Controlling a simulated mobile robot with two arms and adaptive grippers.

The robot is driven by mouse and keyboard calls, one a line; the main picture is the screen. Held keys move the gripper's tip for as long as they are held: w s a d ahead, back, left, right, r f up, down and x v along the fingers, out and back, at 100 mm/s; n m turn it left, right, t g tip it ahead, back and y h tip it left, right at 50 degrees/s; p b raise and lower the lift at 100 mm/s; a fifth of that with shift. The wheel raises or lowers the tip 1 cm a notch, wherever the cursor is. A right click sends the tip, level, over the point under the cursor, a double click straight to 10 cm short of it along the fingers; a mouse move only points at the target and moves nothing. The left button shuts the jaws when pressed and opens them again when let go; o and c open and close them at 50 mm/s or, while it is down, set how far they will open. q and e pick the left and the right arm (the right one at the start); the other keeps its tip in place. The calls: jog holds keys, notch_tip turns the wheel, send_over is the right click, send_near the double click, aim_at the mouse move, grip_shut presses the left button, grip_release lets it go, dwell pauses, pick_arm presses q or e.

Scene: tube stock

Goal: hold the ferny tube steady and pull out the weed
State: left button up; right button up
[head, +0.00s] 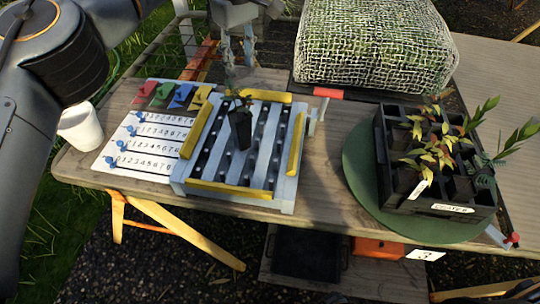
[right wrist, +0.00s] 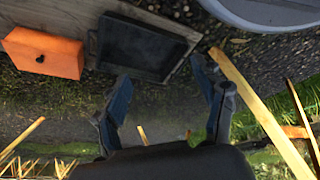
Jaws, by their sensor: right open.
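A black tray (head: 436,208) at the right holds several plants with red and yellow leaves. At its right front corner is a tube with feathery green, fern-like foliage (head: 483,167). Tall stems with broad green leaves (head: 522,138) rise beside that foliage; which cell they root in is unclear. A dark tube (head: 240,128) with a small plant is over the slatted blue-and-white rack, below my left gripper (head: 238,66). I cannot tell whether the gripper touches that plant. My right gripper (right wrist: 162,76) is open and empty in the right wrist view, above the ground.
The tray stands on a green round board (head: 365,190). A number board (head: 150,145) with coloured clips and a white cup (head: 80,128) are at the left. A mesh-wrapped bale (head: 375,45) is behind. An orange box (right wrist: 42,52) and a dark bin (right wrist: 140,48) are low down.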

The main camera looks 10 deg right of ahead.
jog(key=w+a+r+n+t+y, duration=0.4)
jog(key=w+a+r, duration=0.95)
jog(key=r, duration=0.35)
jog(key=a+r+n+y, duration=0.3)
jog(key=a+r+n, duration=0.25)
jog(key=r, duration=0.75)
jog(key=a+r+n+y, duration=0.35)
jog(key=a+r, duration=0.35)
jog(key=r, duration=0.5)
jog(key=w+d+r+n+t, duration=0.5)
jog(key=r+n, duration=0.4)
jog(key=n, duration=0.5)
jog(key=n+t+h, duration=0.3)
jog(key=n, duration=0.6)
send_near(246, 132)
jog(key=shift+s+a+r, duration=0.15)
jog(key=shift+s+a, duration=0.05)
jog(key=shift+s, duration=0.85)
jog(key=shift+w+d+n, duration=0.35)
jog(key=shift+n, duration=0.05)
jog(key=shift+w, duration=0.25)
jog(key=x, duration=1.3)
jog(key=shift+w, duration=0.15)
